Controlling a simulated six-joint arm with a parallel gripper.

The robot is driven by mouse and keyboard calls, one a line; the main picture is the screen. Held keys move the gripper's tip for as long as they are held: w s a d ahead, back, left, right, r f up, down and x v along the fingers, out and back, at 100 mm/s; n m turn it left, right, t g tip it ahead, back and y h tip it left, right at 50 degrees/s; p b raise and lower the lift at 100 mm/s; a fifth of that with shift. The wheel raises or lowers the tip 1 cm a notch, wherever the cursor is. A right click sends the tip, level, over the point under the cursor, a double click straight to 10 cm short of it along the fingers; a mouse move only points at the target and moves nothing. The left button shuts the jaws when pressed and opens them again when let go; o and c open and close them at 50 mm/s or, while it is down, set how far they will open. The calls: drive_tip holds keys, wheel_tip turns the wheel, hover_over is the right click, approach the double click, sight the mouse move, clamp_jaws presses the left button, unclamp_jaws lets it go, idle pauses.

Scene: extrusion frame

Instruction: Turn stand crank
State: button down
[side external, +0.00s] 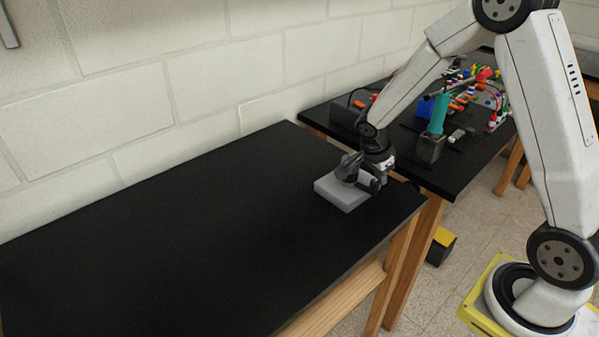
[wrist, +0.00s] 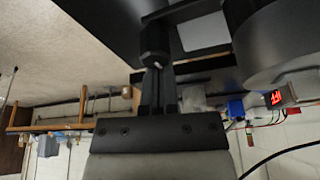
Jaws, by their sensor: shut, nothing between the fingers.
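A light grey block-like stand (side external: 342,196) sits near the right end of the black table. My gripper (side external: 364,178) is low over its right rear part, pointing down. A dark grey part (side external: 348,166) shows beside the gripper on top of the stand; I cannot tell if it is the crank. In the wrist view my gripper's fingers (wrist: 158,92) are shut, with nothing seen between them. A black rounded knob-like piece (wrist: 154,42) is at or just past the fingertips; I cannot tell whether they touch. A pale grey patch (wrist: 204,32) lies behind it.
The black table (side external: 180,235) is bare to the left of the stand. A second black table (side external: 455,178) behind holds a teal tool (side external: 438,114), a blue box (side external: 425,107) and several coloured parts. A brick wall (side external: 180,90) runs along the back.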

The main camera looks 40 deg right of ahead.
drive_tip(key=shift+a+m, duration=0.25)
drive_tip(key=shift+m, duration=0.05)
